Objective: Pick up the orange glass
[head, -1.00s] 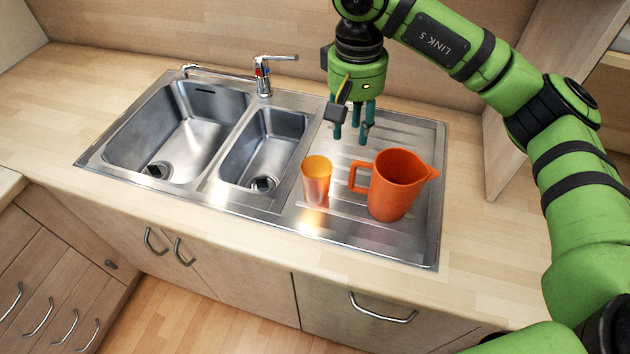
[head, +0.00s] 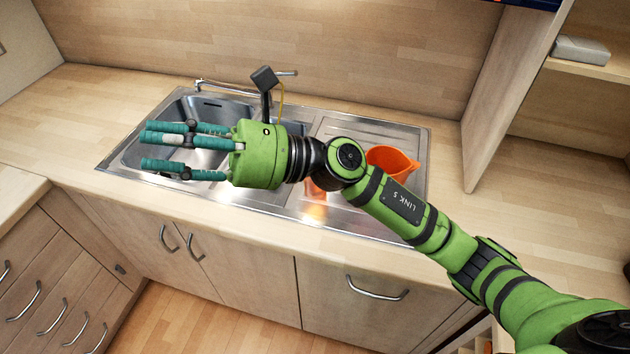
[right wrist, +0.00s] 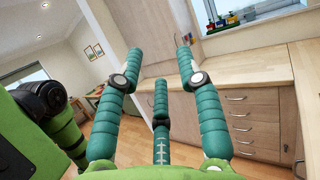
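The orange glass (head: 314,189) stands on the sink's drainboard, left of the orange jug. My right arm hides most of it in the head view; only a low orange part shows under the wrist. My right gripper (head: 160,152) is over the left part of the sink, with its fingers pointing left, away from the glass. The right wrist view shows its three fingers (right wrist: 160,75) spread apart with nothing between them. The glass is not in the right wrist view. My left gripper is not in view.
The orange jug (head: 393,164) stands on the drainboard, partly behind my right arm. The tap (head: 240,87) rises behind the bowls. A wooden side panel (head: 510,90) stands right of the sink. The counter (head: 90,110) left of the sink is clear.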

